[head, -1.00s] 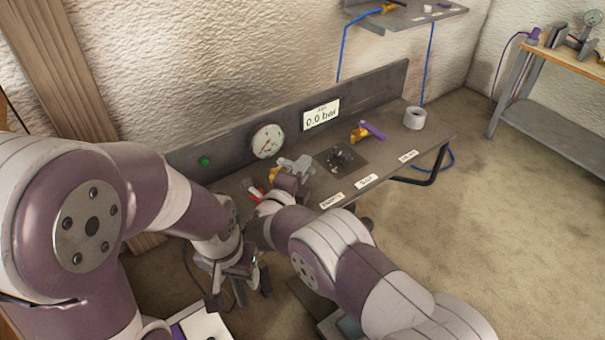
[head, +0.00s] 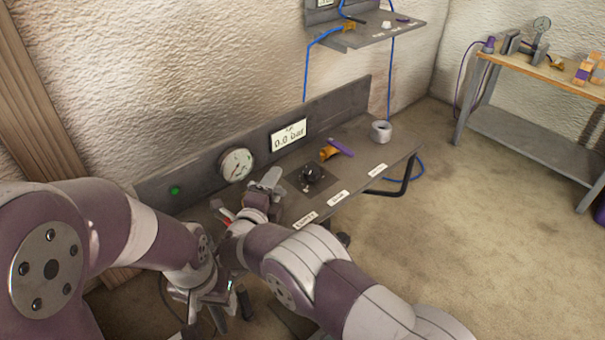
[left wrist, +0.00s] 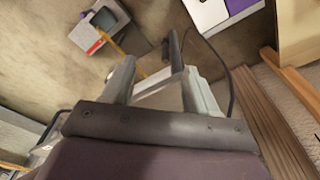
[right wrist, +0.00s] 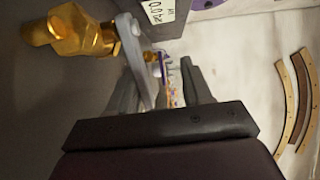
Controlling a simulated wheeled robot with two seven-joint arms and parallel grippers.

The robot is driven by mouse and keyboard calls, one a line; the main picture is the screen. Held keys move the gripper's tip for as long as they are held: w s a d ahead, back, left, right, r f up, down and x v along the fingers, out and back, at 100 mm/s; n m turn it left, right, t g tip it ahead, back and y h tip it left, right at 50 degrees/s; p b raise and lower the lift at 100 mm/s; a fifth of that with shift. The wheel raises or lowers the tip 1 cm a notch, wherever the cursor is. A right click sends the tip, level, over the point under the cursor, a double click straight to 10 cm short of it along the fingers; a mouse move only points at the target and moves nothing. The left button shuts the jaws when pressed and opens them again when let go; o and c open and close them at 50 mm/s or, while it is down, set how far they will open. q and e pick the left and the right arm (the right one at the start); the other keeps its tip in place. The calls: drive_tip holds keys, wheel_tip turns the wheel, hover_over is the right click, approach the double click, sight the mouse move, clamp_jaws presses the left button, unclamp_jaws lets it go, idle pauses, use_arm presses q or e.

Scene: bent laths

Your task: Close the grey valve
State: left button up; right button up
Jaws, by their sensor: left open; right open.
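The grey valve has a brass body (right wrist: 75,32) and a flat grey lever (right wrist: 136,50), both seen close up in the right wrist view. My right gripper (right wrist: 160,80) is open, with the lever reaching in between its fingers, close to the left one. I cannot tell whether they touch. In the head view my right gripper (head: 266,186) is at the bench beside the gauge and hides most of the grey valve. My left gripper (left wrist: 158,68) is open and empty, pointing down over the floor in front of the bench.
The grey bench (head: 360,152) carries a round gauge (head: 236,164), a 0.0 bar display (head: 289,135), a black knob (head: 312,173), a purple-handled brass valve (head: 338,149) and a white roll (head: 381,131). A red handle (head: 222,211) shows left of my right gripper. A wooden-topped table (head: 545,70) stands right.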

drive_tip(key=o, duration=0.7)
drive_tip(key=d+r, duration=0.1)
drive_tip(key=r, duration=0.1)
drive_tip(key=d+r+p, duration=0.2)
drive_tip(key=r, duration=0.1)
drive_tip(key=shift+s+d+r, duration=0.3)
drive_tip(key=shift+s+d, duration=0.05)
drive_tip(key=shift+s, duration=0.05)
drive_tip(key=shift+s+d+r, duration=0.15)
drive_tip(key=shift+d+r, duration=0.2)
drive_tip(key=shift+d, duration=0.2)
drive_tip(key=shift+s+d+r, duration=0.15)
drive_tip(key=shift+d+r, duration=0.15)
drive_tip(key=shift+d, duration=0.2)
drive_tip(key=c, duration=0.5)
drive_tip(key=s+d, duration=0.1)
drive_tip(key=d+r, duration=0.1)
drive_tip(key=s+d+r+p, duration=0.1)
drive_tip(key=d, duration=0.1)
drive_tip(key=shift+s+d+r, duration=0.1)
drive_tip(key=shift+s+r, duration=0.15)
drive_tip(key=shift+s, duration=0.05)
drive_tip(key=shift+c, duration=1)
drive_tip(key=shift+s+d, duration=0.1)
drive_tip(key=shift+d, duration=0.4)
